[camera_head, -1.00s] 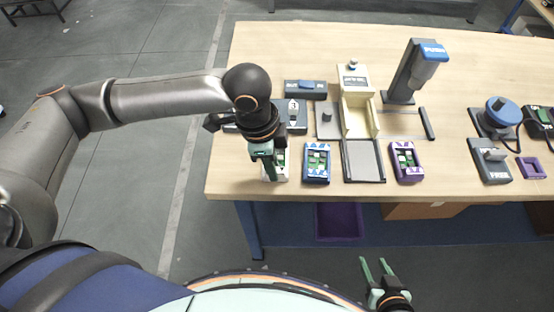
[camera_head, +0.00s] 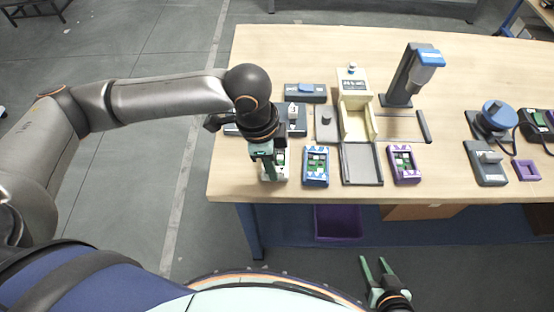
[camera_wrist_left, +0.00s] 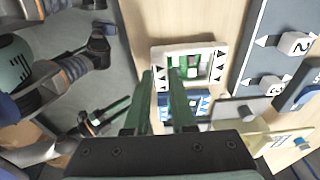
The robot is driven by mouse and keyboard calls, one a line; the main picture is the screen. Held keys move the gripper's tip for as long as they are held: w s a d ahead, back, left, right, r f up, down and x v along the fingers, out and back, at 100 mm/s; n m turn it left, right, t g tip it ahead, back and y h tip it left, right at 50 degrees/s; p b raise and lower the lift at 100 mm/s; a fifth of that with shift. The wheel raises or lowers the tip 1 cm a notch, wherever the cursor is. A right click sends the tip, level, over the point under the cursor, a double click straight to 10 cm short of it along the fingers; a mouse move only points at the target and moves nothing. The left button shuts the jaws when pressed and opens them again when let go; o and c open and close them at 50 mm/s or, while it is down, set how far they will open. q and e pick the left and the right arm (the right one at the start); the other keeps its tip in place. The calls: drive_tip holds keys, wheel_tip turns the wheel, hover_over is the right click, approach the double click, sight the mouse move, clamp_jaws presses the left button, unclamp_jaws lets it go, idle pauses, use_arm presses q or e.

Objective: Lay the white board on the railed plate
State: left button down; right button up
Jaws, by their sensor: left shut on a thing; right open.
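The white board (camera_head: 282,168) has a white frame with a green middle and lies near the table's front left edge. It also shows in the left wrist view (camera_wrist_left: 219,50), with black triangles on its frame. My left gripper (camera_head: 271,177) points down at it. In the left wrist view, its fingers (camera_wrist_left: 161,75) are shut on one side of the frame. I cannot tell whether the board is clear of the table. The grey railed plate (camera_head: 361,163), with dark side rails, is empty, right of the blue board. My right gripper (camera_head: 373,272) is open and empty, in front of the table.
A blue board (camera_head: 316,166) stands between the white board and the railed plate. A purple board (camera_head: 404,164) is right of the plate. A cream fixture (camera_head: 355,118) stands directly behind the plate. A grey post with a blue head (camera_head: 428,58) rises behind on the right.

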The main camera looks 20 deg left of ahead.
use_arm(q)
drive_tip(key=shift+r+p, duration=2.4)
drive_tip(key=shift+p, duration=0.15)
use_arm(e)
wheel_tip(320, 180, up, 6)
drive_tip(key=shift+f, duration=0.25)
